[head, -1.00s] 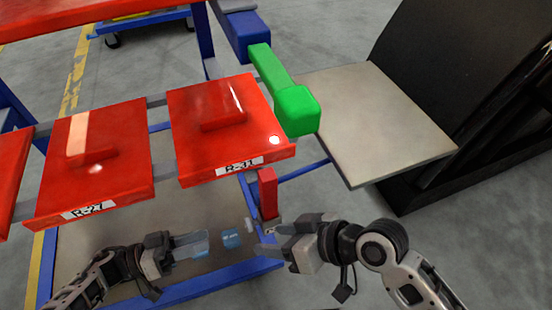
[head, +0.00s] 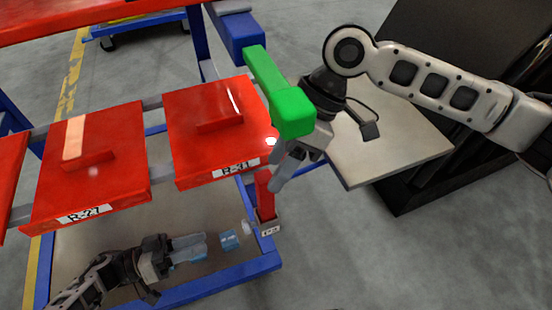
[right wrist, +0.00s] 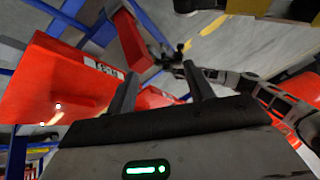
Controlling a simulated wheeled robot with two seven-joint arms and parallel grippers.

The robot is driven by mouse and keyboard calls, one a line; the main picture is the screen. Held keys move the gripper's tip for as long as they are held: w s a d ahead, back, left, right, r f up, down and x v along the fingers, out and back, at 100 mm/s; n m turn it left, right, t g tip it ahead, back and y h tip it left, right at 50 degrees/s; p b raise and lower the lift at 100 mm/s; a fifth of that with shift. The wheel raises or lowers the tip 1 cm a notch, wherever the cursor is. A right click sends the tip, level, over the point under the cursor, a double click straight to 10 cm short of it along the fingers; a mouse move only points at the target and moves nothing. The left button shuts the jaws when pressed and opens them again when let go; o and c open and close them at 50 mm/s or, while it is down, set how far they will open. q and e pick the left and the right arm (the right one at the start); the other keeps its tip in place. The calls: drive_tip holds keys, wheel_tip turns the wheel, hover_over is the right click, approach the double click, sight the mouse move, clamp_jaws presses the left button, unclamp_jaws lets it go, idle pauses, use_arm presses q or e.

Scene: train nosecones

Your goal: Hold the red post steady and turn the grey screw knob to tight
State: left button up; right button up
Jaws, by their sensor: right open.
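The red post (head: 265,194) stands upright below the front corner of the R-31 red panel in the head view. It appears to show in the right wrist view (right wrist: 132,40), beyond my left-hand finger there. A small pale grey knob (head: 247,227) sits left of the post's base, beside a blue cylinder (head: 229,240); its setting is too small to read. My right gripper (head: 277,172) points down just above the post; its open, empty fingers (right wrist: 158,74) show apart in the wrist view. My left gripper (head: 205,247) points right, left of the blue cylinder; its finger gap is unclear.
The R-31 red panel (head: 205,135) and R-27 panel (head: 85,170) sit on the blue frame (head: 215,280). A green block (head: 290,112) stands close beside my right gripper. A grey plate (head: 400,160) and black rack lie to the right. Floor is clear at lower right.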

sight(258, 197)
drive_tip(key=f+n, duration=0.1)
drive_tip(key=w+f+n+t, duration=0.1)
drive_tip(key=n, duration=0.1)
drive_tip(key=w+n+h, duration=0.1)
drive_tip(key=shift+a+f+n, duration=0.3)
drive_tip(key=shift+f, duration=0.1)
drive_tip(key=x, duration=0.7)
drive_tip(key=shift+w+f, duration=0.15)
drive_tip(key=shift+f, duration=0.05)
drive_tip(key=shift+c, duration=0.3)
